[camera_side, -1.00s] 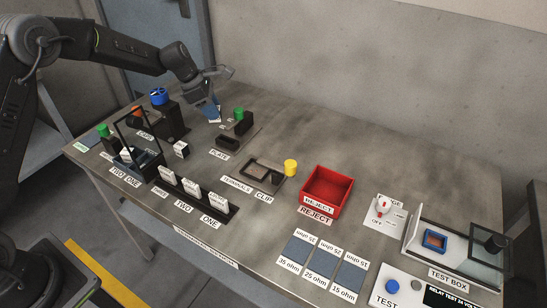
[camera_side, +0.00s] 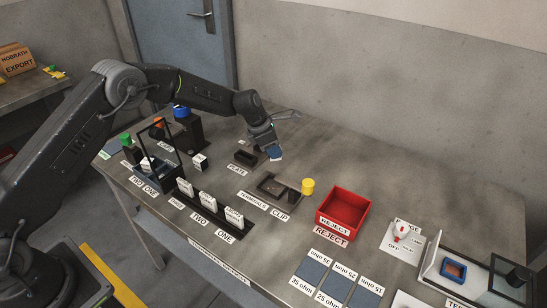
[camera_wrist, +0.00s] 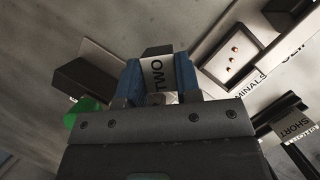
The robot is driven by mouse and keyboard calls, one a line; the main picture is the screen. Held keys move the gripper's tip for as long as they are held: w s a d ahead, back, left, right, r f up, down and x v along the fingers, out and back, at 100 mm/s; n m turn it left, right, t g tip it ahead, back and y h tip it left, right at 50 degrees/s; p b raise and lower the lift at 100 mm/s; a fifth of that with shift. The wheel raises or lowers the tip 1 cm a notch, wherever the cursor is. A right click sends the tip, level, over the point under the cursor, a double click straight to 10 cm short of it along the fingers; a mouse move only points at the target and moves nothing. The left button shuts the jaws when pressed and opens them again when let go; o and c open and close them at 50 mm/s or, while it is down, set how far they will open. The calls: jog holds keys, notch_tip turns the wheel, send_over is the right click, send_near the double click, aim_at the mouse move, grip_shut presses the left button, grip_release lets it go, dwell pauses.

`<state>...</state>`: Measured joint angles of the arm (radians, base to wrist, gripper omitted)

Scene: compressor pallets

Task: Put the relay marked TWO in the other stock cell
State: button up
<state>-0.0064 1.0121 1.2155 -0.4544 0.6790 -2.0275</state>
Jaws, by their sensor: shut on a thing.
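My gripper (camera_side: 273,152) is shut on the relay marked TWO (camera_wrist: 158,75), whose white label faces the wrist camera between blue pieces at the fingers. It is held above the table, by the right side of the plate fixture (camera_side: 243,157). The side view shows only blue at the fingertips, so the relay's shape is hidden there. A dark open-topped holder (camera_side: 172,172) at the left has an upright frame and labels TWO and ONE in front. Something pale sits inside it; I cannot tell which cell it occupies.
A rack with several white cards (camera_side: 208,204) stands near the front edge. The terminals and clip tray (camera_side: 268,182), yellow knob (camera_side: 307,186) and red reject bin (camera_side: 342,212) lie to the right. A small white-faced block (camera_side: 200,161) stands between holder and plate. The table behind the reject bin is clear.

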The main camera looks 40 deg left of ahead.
jog(key=shift+f, duration=1.85)
jog(key=shift+f, duration=0.2)
jog(key=o, duration=1)
